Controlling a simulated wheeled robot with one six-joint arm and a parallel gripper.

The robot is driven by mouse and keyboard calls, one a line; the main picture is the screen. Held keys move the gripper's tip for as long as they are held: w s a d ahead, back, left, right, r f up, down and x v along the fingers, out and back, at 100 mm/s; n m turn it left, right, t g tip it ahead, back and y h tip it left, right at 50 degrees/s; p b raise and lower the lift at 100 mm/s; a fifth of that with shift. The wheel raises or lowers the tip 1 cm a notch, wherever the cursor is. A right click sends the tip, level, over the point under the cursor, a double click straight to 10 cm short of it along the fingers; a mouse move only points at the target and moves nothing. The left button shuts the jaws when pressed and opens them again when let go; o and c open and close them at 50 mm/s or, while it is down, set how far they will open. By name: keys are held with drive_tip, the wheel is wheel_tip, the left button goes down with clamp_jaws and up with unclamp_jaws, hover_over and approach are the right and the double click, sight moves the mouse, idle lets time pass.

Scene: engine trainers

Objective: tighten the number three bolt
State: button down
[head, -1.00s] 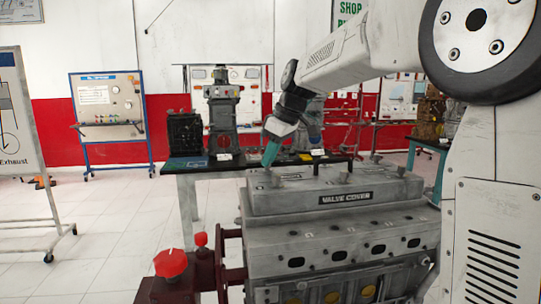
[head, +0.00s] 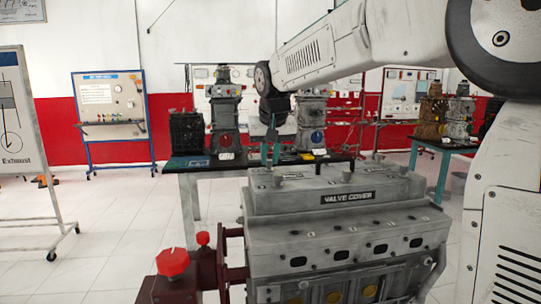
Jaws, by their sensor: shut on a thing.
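The grey engine block carries a valve cover (head: 300,200) with a black "VALVE COVER" label on its front. Small bolts stand on its top: one at the front left (head: 278,180), one near the middle right (head: 347,174), and one at the back right (head: 378,159). No bolt numbers can be read. My gripper (head: 270,160) points down over the back left of the cover. Its teal fingers are shut on what looks like a bolt there, mostly hidden between the fingertips.
A red knob (head: 172,262) on a dark red stand is at the front left of the engine. Behind is a dark table (head: 190,163) with engine trainers. A wheeled board (head: 38,130) stands at far left. The white tiled floor is open on the left.

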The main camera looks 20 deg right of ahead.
drive_tip(key=m, duration=0.1)
drive_tip(key=m+h, duration=0.1)
drive_tip(key=m, duration=0.2)
drive_tip(key=shift+w+a+m+g+h, duration=0.1)
drive_tip(key=shift+a+m+g+h, duration=0.2)
drive_tip(key=shift+g, duration=0.1)
drive_tip(key=m+g+h, duration=0.1)
drive_tip(key=m, duration=0.3)
drive_tip(key=shift+w+a+m, duration=0.1)
drive_tip(key=shift+w+m, duration=0.05)
drive_tip(key=shift+m, duration=0.15)
drive_tip(key=m+g, duration=0.1)
drive_tip(key=m, duration=0.1)
drive_tip(key=m+h, duration=0.1)
drive_tip(key=m, duration=0.1)
drive_tip(key=shift+w+m+g, duration=0.2)
drive_tip(key=shift+m+g, duration=0.1)
drive_tip(key=shift+g, duration=0.1)
drive_tip(key=shift+w+m+g, duration=0.15)
drive_tip(key=shift+m+g, duration=0.65)
drive_tip(key=shift+m, duration=1.4)
drive_tip(key=c, duration=1.3)
unclamp_jaws()
drive_tip(key=shift+c, duration=0.2)
